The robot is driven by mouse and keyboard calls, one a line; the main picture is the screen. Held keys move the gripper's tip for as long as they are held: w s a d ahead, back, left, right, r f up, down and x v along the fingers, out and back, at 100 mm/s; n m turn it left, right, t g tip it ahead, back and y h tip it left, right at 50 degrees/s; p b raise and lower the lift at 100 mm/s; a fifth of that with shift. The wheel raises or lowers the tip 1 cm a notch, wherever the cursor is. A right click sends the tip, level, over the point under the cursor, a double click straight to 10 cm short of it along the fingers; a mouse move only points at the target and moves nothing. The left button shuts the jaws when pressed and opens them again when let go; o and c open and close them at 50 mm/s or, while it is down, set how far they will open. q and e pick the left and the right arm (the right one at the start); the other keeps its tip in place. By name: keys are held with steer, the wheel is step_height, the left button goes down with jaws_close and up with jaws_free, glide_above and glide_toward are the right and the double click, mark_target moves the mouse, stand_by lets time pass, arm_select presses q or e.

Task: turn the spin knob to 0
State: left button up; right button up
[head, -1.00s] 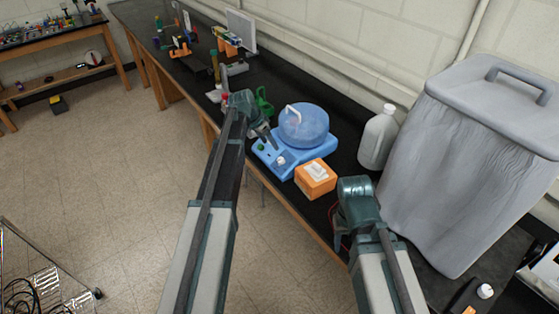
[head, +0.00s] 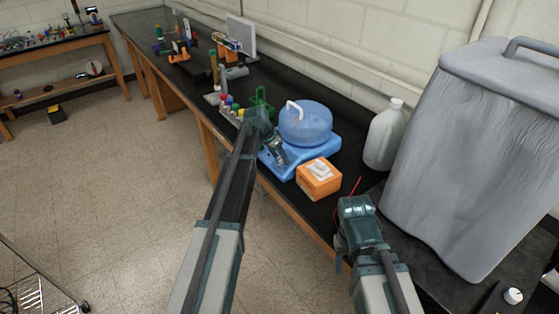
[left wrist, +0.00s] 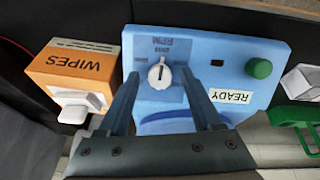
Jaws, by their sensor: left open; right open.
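The spin knob (left wrist: 159,73) is white and round with a dark pointer line, on the front panel of a blue machine (left wrist: 205,100) with a clear blue dome (head: 305,124). In the head view the left gripper (head: 279,156) is over the machine's front and hides the knob. My right gripper (head: 342,250) is near the bench's front edge, empty, its fingers mostly hidden.
An orange wipes box (head: 319,178) stands right beside the machine. A green button (left wrist: 260,68) is on the same panel. A green rack (head: 261,100) stands left of it. A white jug (head: 384,138) and a large grey bin (head: 440,160) are at right.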

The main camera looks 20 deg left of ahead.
arm_select(q)
steer(key=shift+c, duration=0.3)
jaws_close()
steer(key=shift+n, duration=0.3)
steer(key=n+h, duration=0.1)
steer(key=n, duration=0.4)
steer(key=shift+a+b, duration=0.15)
steer(key=shift+b, duration=0.15)
steer(key=n+h+b, duration=0.1)
steer(key=n, duration=0.5)
steer(key=shift+f, duration=0.1)
steer(key=n, duration=0.3)
steer(key=n+b, duration=0.1)
steer(key=n, duration=0.2)
steer(key=shift+s+a+n+t+h, duration=0.1)
steer(key=shift+n+t+h, duration=0.2)
steer(key=shift+t+h, duration=0.1)
steer(key=n+t+b, duration=0.1)
steer(key=n, duration=0.5)
steer(key=shift+n, duration=0.4)
